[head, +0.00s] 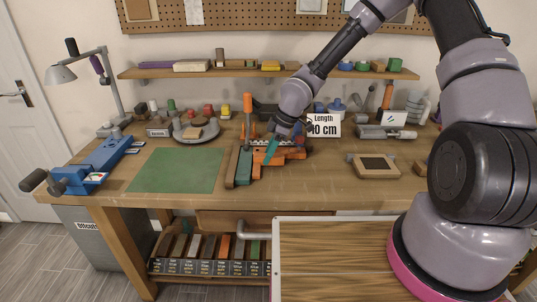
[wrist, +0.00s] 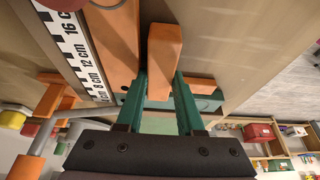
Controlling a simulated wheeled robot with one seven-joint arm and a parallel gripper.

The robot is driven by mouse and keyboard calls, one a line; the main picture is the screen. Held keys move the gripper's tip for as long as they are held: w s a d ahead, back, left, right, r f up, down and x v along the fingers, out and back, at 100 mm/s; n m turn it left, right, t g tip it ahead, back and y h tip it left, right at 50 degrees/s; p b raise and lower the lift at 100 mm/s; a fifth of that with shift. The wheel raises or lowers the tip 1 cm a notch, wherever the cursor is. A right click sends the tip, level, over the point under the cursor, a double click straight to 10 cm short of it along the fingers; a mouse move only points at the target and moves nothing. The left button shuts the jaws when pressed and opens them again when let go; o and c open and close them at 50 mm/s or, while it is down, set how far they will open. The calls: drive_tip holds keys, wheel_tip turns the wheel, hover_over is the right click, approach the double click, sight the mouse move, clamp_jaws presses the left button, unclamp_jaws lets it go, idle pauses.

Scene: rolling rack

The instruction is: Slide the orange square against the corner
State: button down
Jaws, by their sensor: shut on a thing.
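My gripper (head: 270,150) is over the middle of the workbench, among orange and dark green blocks. In the wrist view, my gripper's two teal fingers (wrist: 160,92) are shut on an orange bar-shaped piece (wrist: 164,50). I cannot tell whether this piece is the orange square or part of it. A longer orange block (wrist: 115,40) lies beside it to the left, along a ruler (wrist: 78,50). More orange shows behind the right finger, next to a dark green block (wrist: 205,102). The corner is not clearly visible; the fingers and blocks cover that area.
A green mat (head: 175,170) lies to the left, with a blue vise (head: 105,155) at the bench's left end. An orange upright (head: 248,108) stands behind the blocks. A "Length 10 cm" sign (head: 323,126) stands behind right. A wooden framed box (head: 374,166) lies to the right.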

drive_tip(key=shift+w+r, duration=0.1)
drive_tip(key=shift+w, duration=0.2)
drive_tip(key=shift+c, duration=2.3)
unclamp_jaws()
drive_tip(key=shift+d, duration=0.1)
drive_tip(key=v, duration=0.9)
drive_tip(key=shift+s+d+r, duration=0.1)
drive_tip(key=shift+r, duration=0.15)
drive_tip(key=shift+s+d+r, duration=0.15)
drive_tip(key=shift+r, duration=0.4)
